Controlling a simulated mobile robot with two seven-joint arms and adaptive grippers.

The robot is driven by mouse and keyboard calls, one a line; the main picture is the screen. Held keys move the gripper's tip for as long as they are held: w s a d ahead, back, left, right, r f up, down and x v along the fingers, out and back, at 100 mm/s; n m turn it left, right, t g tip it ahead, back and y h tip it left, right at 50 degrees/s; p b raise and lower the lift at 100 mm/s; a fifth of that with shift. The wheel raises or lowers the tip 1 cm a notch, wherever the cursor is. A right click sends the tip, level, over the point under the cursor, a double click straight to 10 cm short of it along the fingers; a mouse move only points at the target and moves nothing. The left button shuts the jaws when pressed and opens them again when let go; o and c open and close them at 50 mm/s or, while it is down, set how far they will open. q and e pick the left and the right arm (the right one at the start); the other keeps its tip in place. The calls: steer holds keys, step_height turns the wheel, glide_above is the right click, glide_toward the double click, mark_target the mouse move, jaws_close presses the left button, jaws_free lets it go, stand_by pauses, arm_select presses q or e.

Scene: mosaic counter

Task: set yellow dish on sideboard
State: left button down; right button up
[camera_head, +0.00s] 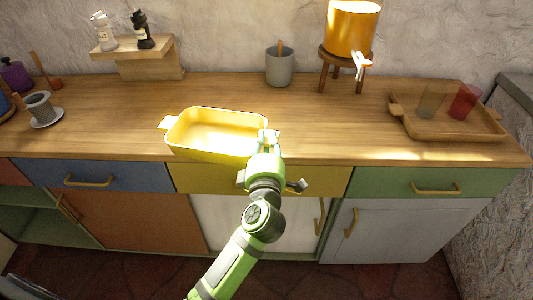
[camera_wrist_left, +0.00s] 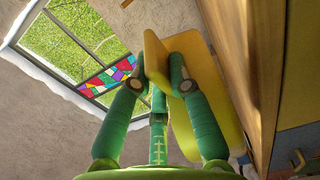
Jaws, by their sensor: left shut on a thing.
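The yellow dish (camera_head: 212,133) is a rectangular dish with a handle at each end. In the head view it is at the front edge of the wooden sideboard top (camera_head: 340,130), level, and I cannot tell whether it touches the wood. My left gripper (camera_head: 268,140) is at the dish's right end, shut on the handle there. In the left wrist view the gripper's green fingers (camera_wrist_left: 160,75) close on the yellow handle, with the dish (camera_wrist_left: 215,90) behind them. My right gripper does not show in either view.
A wooden tray (camera_head: 450,132) with two cups stands at the right. A grey pot (camera_head: 279,68) and an orange dispenser (camera_head: 351,28) on a stool stand at the back. A grey cup on a saucer (camera_head: 46,122) is at the left. The middle of the top is clear.

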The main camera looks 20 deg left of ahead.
arm_select(q)
step_height(320, 180, down, 4)
steer(key=shift+r+b, duration=0.1)
steer(key=shift+b, duration=0.6)
steer(key=c, duration=1.6)
jaws_free()
steer(key=shift+f, duration=0.25)
steer(key=o, duration=0.4)
steer(key=shift+r, duration=0.15)
